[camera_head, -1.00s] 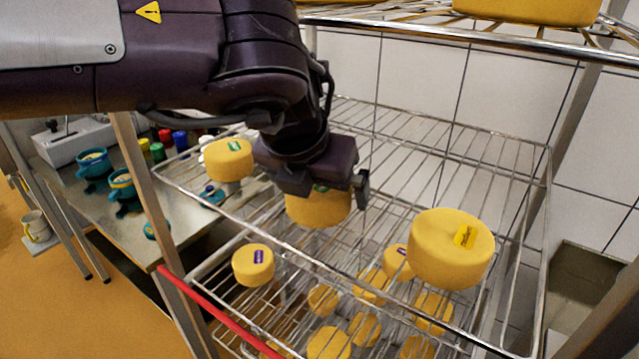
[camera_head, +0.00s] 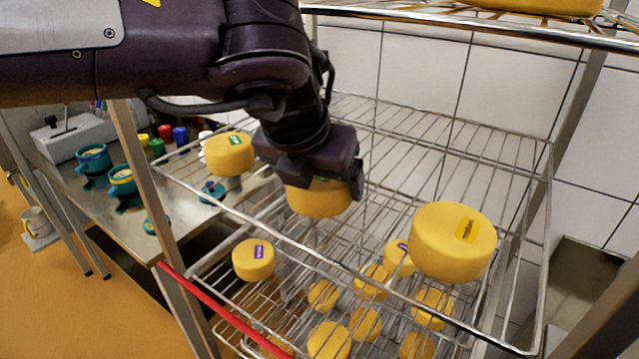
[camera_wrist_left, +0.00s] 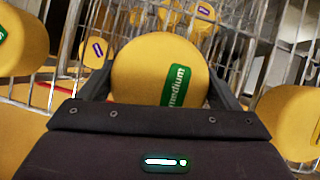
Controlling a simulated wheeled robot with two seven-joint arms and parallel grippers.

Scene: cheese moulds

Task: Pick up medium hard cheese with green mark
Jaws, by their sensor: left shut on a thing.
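The medium cheese with a green mark (camera_head: 318,202) is a yellow round on the upper wire shelf, partly hidden under my left gripper (camera_head: 318,180) in the head view. In the left wrist view, this cheese (camera_wrist_left: 140,72) shows a green label reading "medium" and sits between the fingers of my left gripper (camera_wrist_left: 158,88). The left gripper is shut on it. A second cheese with a green mark (camera_head: 229,154) stands to the left on the same shelf. My right gripper is in none of the views.
A large cheese with a yellow label (camera_head: 452,243) stands right on the upper shelf (camera_head: 420,160). Several smaller cheeses, one with a purple label (camera_head: 254,260), lie on the lower shelf. A metal post (camera_head: 150,185) rises at left, beside a table with teal cups (camera_head: 93,160).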

